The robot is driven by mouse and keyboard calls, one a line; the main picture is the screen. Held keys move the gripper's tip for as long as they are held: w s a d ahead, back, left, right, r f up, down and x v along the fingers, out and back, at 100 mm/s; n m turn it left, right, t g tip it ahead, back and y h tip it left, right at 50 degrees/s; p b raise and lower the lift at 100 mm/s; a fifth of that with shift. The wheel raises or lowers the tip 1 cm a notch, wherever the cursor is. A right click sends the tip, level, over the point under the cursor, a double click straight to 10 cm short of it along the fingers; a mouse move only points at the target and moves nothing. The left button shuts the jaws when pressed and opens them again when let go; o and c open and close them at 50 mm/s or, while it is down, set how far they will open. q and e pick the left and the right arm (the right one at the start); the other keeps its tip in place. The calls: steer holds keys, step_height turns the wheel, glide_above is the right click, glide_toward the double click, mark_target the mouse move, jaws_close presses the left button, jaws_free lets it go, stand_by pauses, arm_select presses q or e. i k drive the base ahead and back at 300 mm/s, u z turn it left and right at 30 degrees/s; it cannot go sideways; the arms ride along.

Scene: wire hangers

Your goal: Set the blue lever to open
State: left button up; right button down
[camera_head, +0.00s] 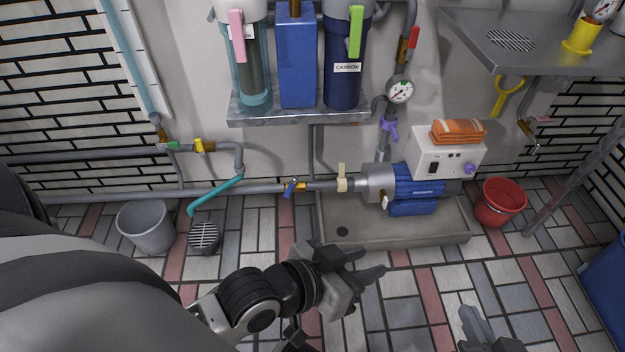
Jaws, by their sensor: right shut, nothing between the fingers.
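A small blue lever (291,186) sits on a brass valve in the grey pipe (255,189) low along the wall. It looks slanted across the pipe, but it is too small to tell its exact setting. My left gripper (369,264) is below and right of the lever, in front of the grey tray. It is apart from the lever, with its fingers spread and nothing between them. My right gripper (483,318) is at the bottom right, over the tiled floor, shut and empty, far from the lever.
A cream lever (342,178) stands on the same pipe, just right of the blue one. A blue pump (415,188) sits in the grey tray (450,238). A teal pipe (215,195), grey bucket (147,230) and red bucket (499,203) are nearby. Filters on a shelf (300,117) overhang.

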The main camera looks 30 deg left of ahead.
mark_target(291, 186)
steer(key=i, duration=1.05)
steer(key=u, duration=2.35)
